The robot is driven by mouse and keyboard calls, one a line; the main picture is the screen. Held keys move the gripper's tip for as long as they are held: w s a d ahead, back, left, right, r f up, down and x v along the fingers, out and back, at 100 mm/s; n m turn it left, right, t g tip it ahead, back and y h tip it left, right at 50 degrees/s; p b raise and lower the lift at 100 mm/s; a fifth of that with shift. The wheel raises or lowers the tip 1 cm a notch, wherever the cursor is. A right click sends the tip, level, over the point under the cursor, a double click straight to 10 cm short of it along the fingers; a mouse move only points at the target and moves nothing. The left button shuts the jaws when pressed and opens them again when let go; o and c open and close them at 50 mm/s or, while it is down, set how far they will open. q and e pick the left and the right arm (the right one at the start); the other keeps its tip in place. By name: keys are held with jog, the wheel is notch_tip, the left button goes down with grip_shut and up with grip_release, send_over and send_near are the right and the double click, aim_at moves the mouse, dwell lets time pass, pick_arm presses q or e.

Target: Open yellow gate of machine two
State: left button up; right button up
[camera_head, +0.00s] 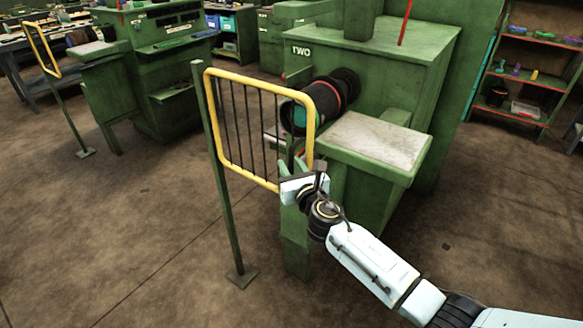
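The yellow gate (244,78) is a rounded yellow frame with dark vertical bars, hinged on a green post (222,190). It stands in front of machine two (390,62), a green machine marked "TWO". The gate partly covers the machine's dark round chuck (338,90). My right gripper (310,170) is at the gate's lower right corner, overlapping the frame there. Whether it touches the frame, and whether its fingers are open or shut, I cannot tell. My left gripper is not in view.
A green stand with a pale top (370,138) is right of the gate. Another green machine (160,80) with its own yellow gate (42,50) is at the left. A shelf (520,85) with small items stands at the back right. The floor (120,240) at front left is clear.

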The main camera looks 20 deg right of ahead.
grip_shut()
jog(key=shift+s+a, duration=0.1)
jog(key=shift+a, duration=0.05)
